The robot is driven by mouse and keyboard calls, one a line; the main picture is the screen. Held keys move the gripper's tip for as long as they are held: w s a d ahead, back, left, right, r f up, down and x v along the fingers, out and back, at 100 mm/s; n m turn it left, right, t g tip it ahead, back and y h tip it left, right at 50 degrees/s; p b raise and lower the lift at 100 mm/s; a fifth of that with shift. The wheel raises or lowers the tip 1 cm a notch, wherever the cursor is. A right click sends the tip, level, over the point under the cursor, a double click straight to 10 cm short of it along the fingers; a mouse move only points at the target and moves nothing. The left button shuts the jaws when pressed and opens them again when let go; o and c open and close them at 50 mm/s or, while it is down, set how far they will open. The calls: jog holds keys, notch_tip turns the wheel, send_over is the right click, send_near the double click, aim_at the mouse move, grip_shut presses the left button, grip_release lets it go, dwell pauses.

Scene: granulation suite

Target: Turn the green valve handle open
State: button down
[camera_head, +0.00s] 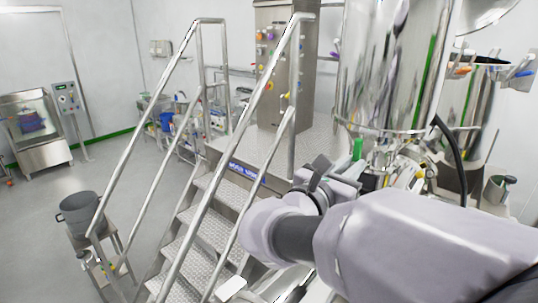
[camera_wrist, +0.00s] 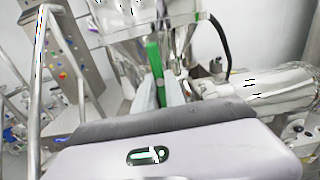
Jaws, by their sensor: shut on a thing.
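The green valve handle (camera_head: 358,148) shows as a short upright green bar below the large steel vessel in the head view. In the wrist view the green handle (camera_wrist: 154,58) stands upright, with its lower part between the fingers. In the wrist view the two pale fingers of my gripper (camera_wrist: 160,92) are closed on the handle. The valve body behind is partly hidden by my gripper and arm.
A steel vessel (camera_head: 393,65) hangs above the handle. Steel stairs (camera_head: 205,215) with handrails (camera_head: 235,140) stand close to my arm on the left. A black hose (camera_head: 455,150) hangs to the right. A control cabinet (camera_head: 283,100) stands behind. Open floor lies at the far left.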

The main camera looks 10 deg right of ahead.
jog(key=shift+f, duration=0.25)
jog(key=c, duration=1.6)
grip_release()
jog(key=shift+o, duration=1)
jog(key=shift+r, duration=0.15)
jog(key=b+v, duration=0.1)
jog(key=v, duration=1.6)
jog(key=shift+s+b, duration=0.25)
jog(key=shift+b, duration=0.1)
jog(key=shift+a, duration=0.15)
